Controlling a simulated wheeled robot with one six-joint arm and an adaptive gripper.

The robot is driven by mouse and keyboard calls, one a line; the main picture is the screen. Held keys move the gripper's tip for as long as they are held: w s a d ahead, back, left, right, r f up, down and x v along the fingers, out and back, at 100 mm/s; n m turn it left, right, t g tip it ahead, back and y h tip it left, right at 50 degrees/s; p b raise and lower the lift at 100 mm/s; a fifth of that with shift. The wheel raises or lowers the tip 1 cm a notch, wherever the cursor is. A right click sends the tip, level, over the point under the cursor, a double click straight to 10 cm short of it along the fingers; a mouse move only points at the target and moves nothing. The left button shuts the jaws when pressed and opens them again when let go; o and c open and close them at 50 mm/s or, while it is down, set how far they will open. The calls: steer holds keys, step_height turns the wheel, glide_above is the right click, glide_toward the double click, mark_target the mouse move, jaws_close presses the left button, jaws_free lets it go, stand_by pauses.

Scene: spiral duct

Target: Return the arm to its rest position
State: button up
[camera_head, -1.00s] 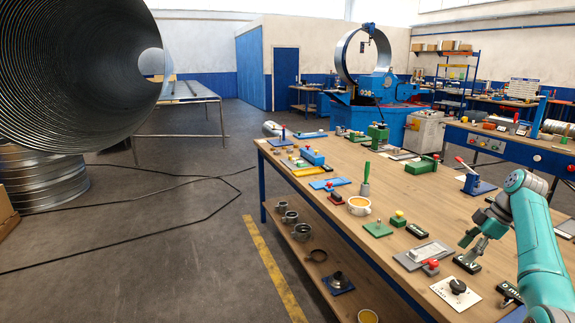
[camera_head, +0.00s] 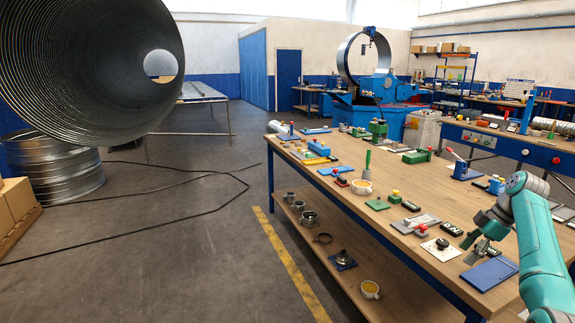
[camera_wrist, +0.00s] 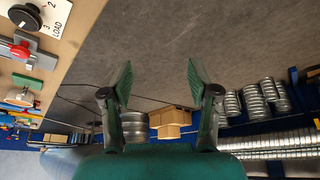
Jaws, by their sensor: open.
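My teal arm reaches in from the right edge of the head view, bent at the elbow. My gripper (camera_head: 476,252) hangs from it above the right part of the wooden workbench (camera_head: 440,180), close to a blue plate and a rotary switch. In the wrist view my gripper (camera_wrist: 157,80) has its two fingers spread wide apart, with only grey floor and distant items between them. It holds nothing. Whether the fingertips touch anything on the bench cannot be told from the head view.
Near my gripper are a blue plate (camera_head: 489,273), a white plate with a black knob (camera_head: 441,249) and a grey plate with a red knob (camera_head: 416,224). A lower shelf (camera_head: 320,255) holds cups. A large spiral duct (camera_head: 60,70) hangs left.

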steer(key=s+a+f+m+t+h, duration=0.1)
steer(key=a+f, duration=0.3)
steer(key=f, duration=0.5)
steer(key=a+f+m+t, duration=0.1)
steer(key=a+f+m, duration=0.15)
steer(key=f, duration=0.75)
steer(key=s+a+f+m+h, duration=0.1)
steer(key=a+f, duration=0.3)
steer(key=f, duration=0.5)
steer(key=s+a+f+m+t+h, duration=0.1)
steer(key=s+a+f+m+t, duration=0.1)
steer(key=s+a+f, duration=0.6)
steer(key=s+a+f+m+t+h, duration=0.1)
steer(key=s+a+f+m+t, duration=0.1)
steer(key=s+a+f, duration=0.55)
steer(key=s+a+r+m+t+h, duration=0.1)
steer(key=s+a+r, duration=0.15)
steer(key=s, duration=0.95)
steer(key=s+a+r+m+t, duration=0.1)
steer(key=s+a+t, duration=0.15)
steer(key=s, duration=1.05)
steer(key=s+a+r+m+t, duration=0.1)
steer(key=s+a+r, duration=0.1)
steer(key=s+r, duration=0.7)
steer(key=s+a+r+m+t+y, duration=0.1)
steer(key=s+r, duration=0.7)
steer(key=r, duration=0.8)
steer(key=shift+s+a+r+m+t, duration=0.3)
steer(key=shift+s+a+m+t, duration=0.1)
steer(key=shift+a+t, duration=0.3)
